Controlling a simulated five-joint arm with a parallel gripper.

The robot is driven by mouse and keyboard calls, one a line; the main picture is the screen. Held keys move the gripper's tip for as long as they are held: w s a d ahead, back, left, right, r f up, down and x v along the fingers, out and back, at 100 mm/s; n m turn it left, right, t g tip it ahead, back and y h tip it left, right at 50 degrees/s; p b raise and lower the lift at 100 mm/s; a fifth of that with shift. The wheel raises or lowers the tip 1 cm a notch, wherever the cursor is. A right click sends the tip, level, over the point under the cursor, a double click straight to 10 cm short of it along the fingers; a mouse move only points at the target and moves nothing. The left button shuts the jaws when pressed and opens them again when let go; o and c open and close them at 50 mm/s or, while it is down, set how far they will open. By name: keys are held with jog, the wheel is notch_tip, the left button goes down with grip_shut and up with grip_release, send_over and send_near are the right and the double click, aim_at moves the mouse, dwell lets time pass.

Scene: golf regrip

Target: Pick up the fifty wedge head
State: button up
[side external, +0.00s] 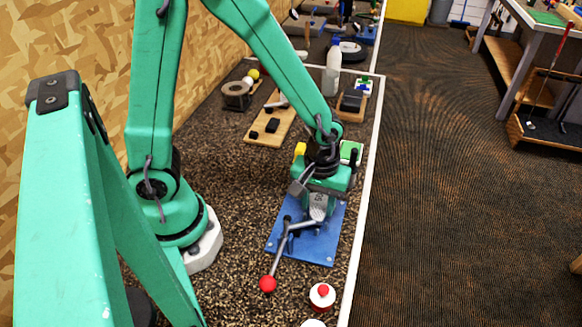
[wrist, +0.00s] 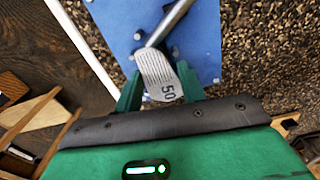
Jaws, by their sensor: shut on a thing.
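The fifty wedge head (wrist: 156,71) is a silver club head with a grooved face and a dark "50" on it. In the wrist view it sits between the two green fingers of my gripper (wrist: 160,90), which is shut on it. In the side view my gripper (side external: 318,190) points down over a blue plate (side external: 328,248), and the wedge head (side external: 318,206) shows at the fingers. A metal rod comes off the head in the wrist view. I cannot tell whether the head touches the plate.
A lever with a red knob (side external: 268,284) reaches forward from the plate. Behind are a wooden board (side external: 270,124), a white bottle (side external: 332,68) and a grey round holder (side external: 237,95). The bench's white edge (side external: 363,195) runs along the right.

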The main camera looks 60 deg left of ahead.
notch_tip(320, 180, up, 9)
jog(key=shift+r, duration=0.2)
dwell(0.5)
jog(key=shift+a, duration=0.1)
dwell(0.4)
jog(key=n, duration=1.8)
send_over(269, 110)
jog(key=s+d, duration=0.2)
jog(key=d, duration=0.3)
notch_tip(269, 110, down, 5)
jog(key=shift+s+a+f, duration=0.1)
jog(key=shift+f, duration=1.95)
jog(key=shift+f, duration=0.1)
